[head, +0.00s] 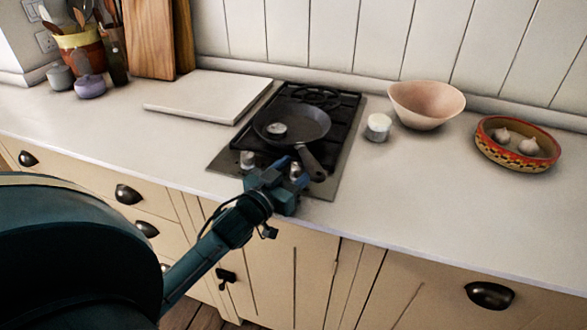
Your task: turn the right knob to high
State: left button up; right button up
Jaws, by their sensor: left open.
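The gas hob (328,183) is set in the countertop, with two pale knobs on its front strip. The left knob (247,160) stands clear of my gripper. The right knob (295,170) is partly hidden by my left gripper (285,172), which is open right at it. I cannot tell whether the fingers touch the knob, and its pointer setting is too small to read. My right gripper is not in view.
A black frying pan (308,122) holding a small round item (277,129) sits on the hob. Its handle (311,163) points forward, close above the right knob. A white cup (378,127), pink bowl (427,105) and patterned garlic dish (503,158) stand right; a white board (205,97) lies left.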

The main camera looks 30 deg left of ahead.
pick_arm(q)
jog(key=shift+c, duration=0.2)
jog(key=c, duration=0.9)
jog(key=shift+d+y, duration=0.1)
jog(key=shift+y, duration=0.3)
jog(key=shift+n+y, duration=0.7)
jog(key=shift+d+n+y+b, duration=0.15)
jog(key=shift+n+y+b, duration=0.15)
jog(key=shift+n+y, duration=0.6)
jog(key=shift+g+y, duration=0.3)
jog(key=shift+y, duration=0.1)
